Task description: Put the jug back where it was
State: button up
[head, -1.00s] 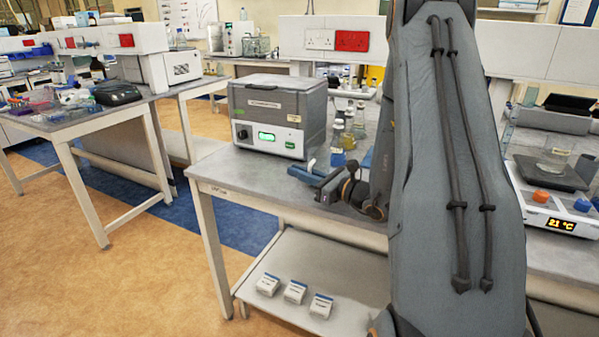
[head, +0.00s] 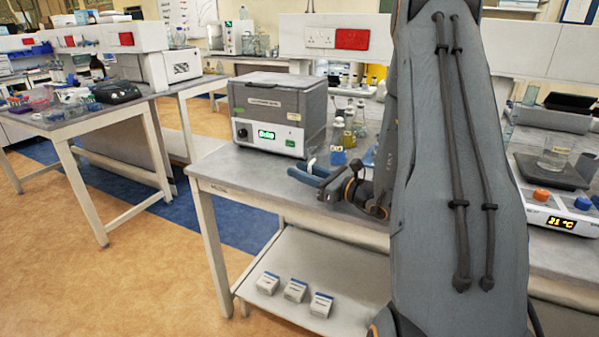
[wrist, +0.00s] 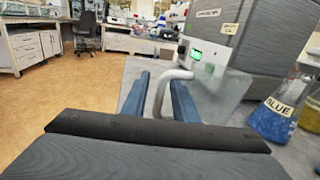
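The jug (wrist: 222,92) is see-through and stands close to the grey box-shaped unit in the wrist view. Its pale handle (wrist: 158,92) rises between the two blue fingers of my gripper (wrist: 163,80). Gaps show on both sides of the handle, so the fingers look open around it. In the head view my gripper (head: 311,173) is low over the front left part of the bench, in front of the unit. The handle shows there as a small pale piece (head: 311,163); the jug's clear body is hard to make out.
The grey unit (head: 277,112) with a green display stands behind my gripper. A blue flask (wrist: 275,112) labelled BLUE is at the right in the wrist view. Several bottles (head: 349,125) stand beside the unit. The bench top (head: 225,171) is bare at its left front corner.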

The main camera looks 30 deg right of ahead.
jog(key=b+v, duration=0.2)
jog(key=v, duration=0.7)
jog(key=shift+s+d+f, duration=0.1)
jog(key=shift+s+d, duration=0.1)
jog(key=shift+s, duration=0.1)
jog(key=shift+s+d, duration=0.15)
jog(key=shift+s, duration=0.4)
jog(key=s+a+f+n+g+y, duration=0.1)
jog(key=s+a+n+g+y, duration=0.25)
jog(key=a, duration=0.55)
jog(key=s+a+f+n+g+y, duration=0.1)
jog(key=s+a+n+g, duration=0.1)
jog(key=a+n+g, duration=0.5)
jog(key=s+a+f+n+g+h, duration=0.2)
jog(key=s+n+h, duration=0.3)
jog(key=n, duration=0.5)
jog(key=s+a+f+n+g+h, duration=0.2)
jog(key=s+n+h, duration=0.4)
jog(key=n, duration=0.4)
jog(key=shift+a+g+h, duration=0.45)
jog(key=shift+g+h, duration=0.2)
jog(key=shift+h, duration=0.2)
jog(key=shift+s+d, duration=0.15)
